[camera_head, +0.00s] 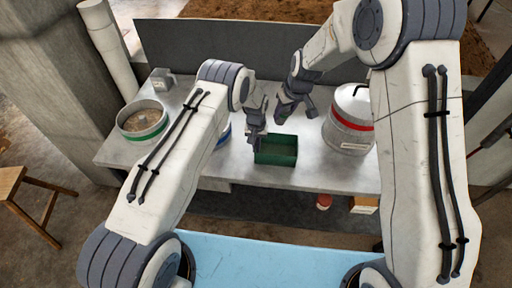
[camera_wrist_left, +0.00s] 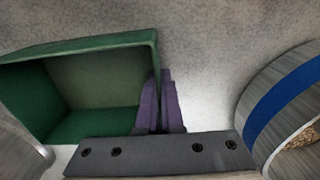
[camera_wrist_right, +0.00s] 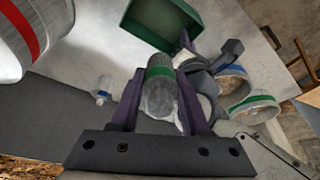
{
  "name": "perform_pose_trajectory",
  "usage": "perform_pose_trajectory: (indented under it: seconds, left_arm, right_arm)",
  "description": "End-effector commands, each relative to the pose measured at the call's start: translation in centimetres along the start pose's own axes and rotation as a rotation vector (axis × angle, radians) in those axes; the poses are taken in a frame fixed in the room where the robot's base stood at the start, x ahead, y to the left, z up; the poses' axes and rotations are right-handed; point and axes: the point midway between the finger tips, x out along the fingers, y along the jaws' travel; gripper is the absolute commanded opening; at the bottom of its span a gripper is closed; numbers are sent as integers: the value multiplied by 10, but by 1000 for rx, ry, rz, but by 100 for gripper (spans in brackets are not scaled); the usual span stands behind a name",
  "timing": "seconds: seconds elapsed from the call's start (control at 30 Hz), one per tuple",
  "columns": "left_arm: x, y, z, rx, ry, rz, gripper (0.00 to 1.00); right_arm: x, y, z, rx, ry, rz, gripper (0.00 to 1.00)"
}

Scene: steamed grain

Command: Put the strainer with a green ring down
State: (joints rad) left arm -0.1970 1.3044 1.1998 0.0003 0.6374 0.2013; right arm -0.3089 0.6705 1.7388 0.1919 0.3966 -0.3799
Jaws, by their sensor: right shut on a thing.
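My right gripper (camera_wrist_right: 160,110) is shut on a small grey see-through cylinder with a green band, the strainer with a green ring (camera_wrist_right: 160,92). It is held above the table; in the head view the right gripper (camera_head: 297,108) hides most of it.
A green-banded pot of grain (camera_head: 142,122) stands at the left of the table (camera_head: 225,170). A blue-banded pot (camera_wrist_left: 285,100) stands near my left gripper. A red-banded pot (camera_head: 350,120) stands at the right.

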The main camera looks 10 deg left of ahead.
Motion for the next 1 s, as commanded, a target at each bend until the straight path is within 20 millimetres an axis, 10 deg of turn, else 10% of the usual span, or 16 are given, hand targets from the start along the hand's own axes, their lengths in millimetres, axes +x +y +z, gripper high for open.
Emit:
perform_pose_trajectory:
  seconds: [1.0]
  left_arm:
    - [-1, 0, 0, 0, 1, 0, 0]
  right_arm:
    - [128, 26, 39, 242, -349, 44, 0]
